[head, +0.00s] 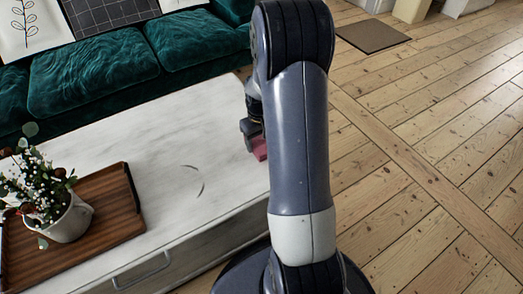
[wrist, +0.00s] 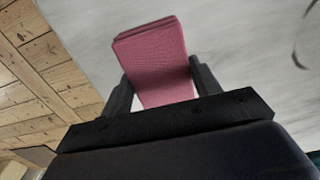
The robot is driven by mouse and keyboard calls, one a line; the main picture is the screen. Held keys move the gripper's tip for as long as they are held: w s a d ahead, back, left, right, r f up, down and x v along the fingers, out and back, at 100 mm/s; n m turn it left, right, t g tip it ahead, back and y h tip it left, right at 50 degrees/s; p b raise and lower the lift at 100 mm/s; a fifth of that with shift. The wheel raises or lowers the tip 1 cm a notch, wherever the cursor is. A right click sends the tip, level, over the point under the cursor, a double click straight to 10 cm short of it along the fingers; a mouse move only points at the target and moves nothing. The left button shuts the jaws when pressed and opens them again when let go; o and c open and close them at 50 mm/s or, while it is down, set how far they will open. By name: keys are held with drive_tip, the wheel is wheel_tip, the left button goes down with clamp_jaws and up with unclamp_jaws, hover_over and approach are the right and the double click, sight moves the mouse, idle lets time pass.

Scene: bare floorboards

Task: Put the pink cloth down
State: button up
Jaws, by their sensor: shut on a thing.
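The pink cloth (wrist: 155,62) is a folded, flat block between the two dark fingers of my gripper (wrist: 155,85) in the wrist view. My gripper is shut on it. In the head view, a small part of the cloth (head: 260,149) shows below my gripper (head: 252,130), at the right edge of the white table (head: 190,130). My arm hides the rest. The table top lies behind the cloth in the wrist view. I cannot tell whether the cloth touches the table.
A wooden tray (head: 120,215) with a potted plant (head: 65,215) stands on the table's left part. The table's middle is clear. A green sofa (head: 95,75) stands behind the table. Bare floorboards (head: 420,170) lie to the right, with a brown mat (head: 372,36) farther back.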

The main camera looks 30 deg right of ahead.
sight(260, 149)
drive_tip(key=shift+f+b, duration=0.55)
drive_tip(key=shift+f, duration=1.35)
drive_tip(key=shift+f, duration=0.2)
drive_tip(key=o, duration=1)
drive_tip(key=shift+o, duration=0.2)
drive_tip(key=shift+r, duration=0.1)
wheel_tip(260, 149, up, 12)
drive_tip(key=p, duration=0.3)
drive_tip(key=shift+r+p, duration=0.15)
drive_tip(key=shift+p, duration=0.15)
